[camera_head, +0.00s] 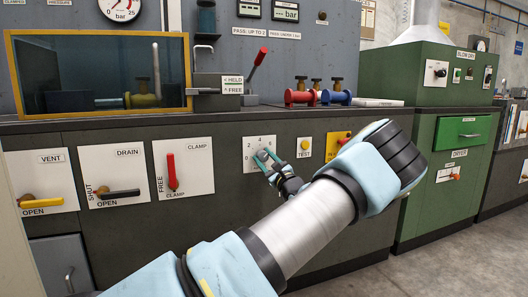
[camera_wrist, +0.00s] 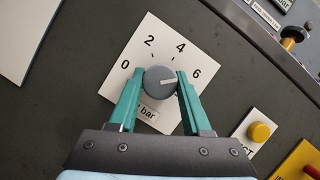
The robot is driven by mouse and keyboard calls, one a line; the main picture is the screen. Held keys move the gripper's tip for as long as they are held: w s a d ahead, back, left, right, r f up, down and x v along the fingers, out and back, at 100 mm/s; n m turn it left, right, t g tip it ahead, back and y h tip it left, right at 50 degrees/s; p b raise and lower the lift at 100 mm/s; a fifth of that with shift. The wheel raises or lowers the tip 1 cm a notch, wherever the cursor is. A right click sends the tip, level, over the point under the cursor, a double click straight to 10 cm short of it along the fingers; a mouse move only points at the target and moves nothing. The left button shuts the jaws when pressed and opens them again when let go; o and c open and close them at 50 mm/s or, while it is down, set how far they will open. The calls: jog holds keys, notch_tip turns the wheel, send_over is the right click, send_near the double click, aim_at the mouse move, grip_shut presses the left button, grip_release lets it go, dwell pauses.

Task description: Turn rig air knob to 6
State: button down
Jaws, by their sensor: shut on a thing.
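The rig air knob (camera_wrist: 157,85) is a round grey knob on a white dial plate (camera_wrist: 118,84) marked 0, 2, 4, 6 and "bar".
A red clamp lever (camera_head: 172,172) and black drain handle (camera_head: 121,194) are to the left. Red and blue spools (camera_head: 301,97) stand on the counter above.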

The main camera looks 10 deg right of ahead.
jog(key=shift+m+h+p, duration=0.3)
jog(key=shift+m+h, duration=0.1)
jog(key=shift+m, duration=0.2)
jog(key=shift+c, duration=1.8)
grip_release()
jog(key=p+v, duration=0.1)
jog(key=v, duration=0.9)
jog(key=shift+s+f+p, duration=0.3)
jog(key=shift+s+p, duration=0.05)
jog(key=shift+p, duration=0.05)
jog(key=shift+d, duration=0.1)
